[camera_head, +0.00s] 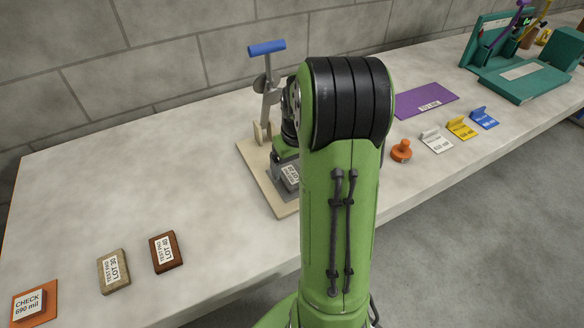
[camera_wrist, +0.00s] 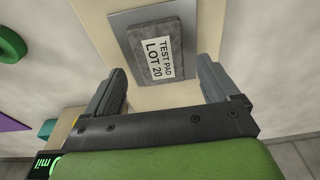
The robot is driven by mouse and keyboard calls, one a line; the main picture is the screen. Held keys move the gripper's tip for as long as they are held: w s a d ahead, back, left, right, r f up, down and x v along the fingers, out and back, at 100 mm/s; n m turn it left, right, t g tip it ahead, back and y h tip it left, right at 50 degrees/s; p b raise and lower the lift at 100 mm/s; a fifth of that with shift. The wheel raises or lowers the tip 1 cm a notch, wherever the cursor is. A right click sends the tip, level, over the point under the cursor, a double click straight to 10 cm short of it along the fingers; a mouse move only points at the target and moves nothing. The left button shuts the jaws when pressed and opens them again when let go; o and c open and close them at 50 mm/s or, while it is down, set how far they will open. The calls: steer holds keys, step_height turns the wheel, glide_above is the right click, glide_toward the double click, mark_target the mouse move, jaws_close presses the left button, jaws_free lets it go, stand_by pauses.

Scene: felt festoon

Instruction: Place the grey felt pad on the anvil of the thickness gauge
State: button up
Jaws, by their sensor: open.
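The grey felt pad (camera_wrist: 176,66), labelled TEST PAD LOT 20, lies flat on a square grey plate (camera_wrist: 121,22) in the wrist view. This plate, which looks like the anvil, sits on a beige base. In the head view, the pad (camera_head: 290,174) shows on the base board (camera_head: 277,205) of the thickness gauge (camera_head: 266,95), which has a blue handle. My gripper (camera_wrist: 162,68) is open, with its fingers apart on either side of the pad's near end and not visibly touching it. In the head view my arm hides part of the gauge.
A brown pad (camera_head: 166,253), a tan pad (camera_head: 113,271) and an orange check block (camera_head: 35,303) lie at left. To the right are a purple mat (camera_head: 425,99), an orange knob (camera_head: 401,150), three coloured tags and teal equipment (camera_head: 520,80). The bench between gauge and pads is clear.

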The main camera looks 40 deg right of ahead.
mark_target(295, 180)
step_height(295, 180, up, 9)
steer(key=s+p, duration=0.1)
steer(key=p, duration=0.1)
steer(key=s+a+r+n+t, duration=0.15)
steer(key=a+r, duration=0.35)
steer(key=a, duration=0.5)
steer(key=s+a+r+n+t, duration=0.1)
steer(key=s+a+t, duration=0.1)
steer(key=s+a, duration=1)
steer(key=shift+s+a+n, duration=0.25)
steer(key=shift+a+n, duration=0.1)
steer(key=shift+a, duration=0.15)
steer(key=shift+r, duration=0.15)
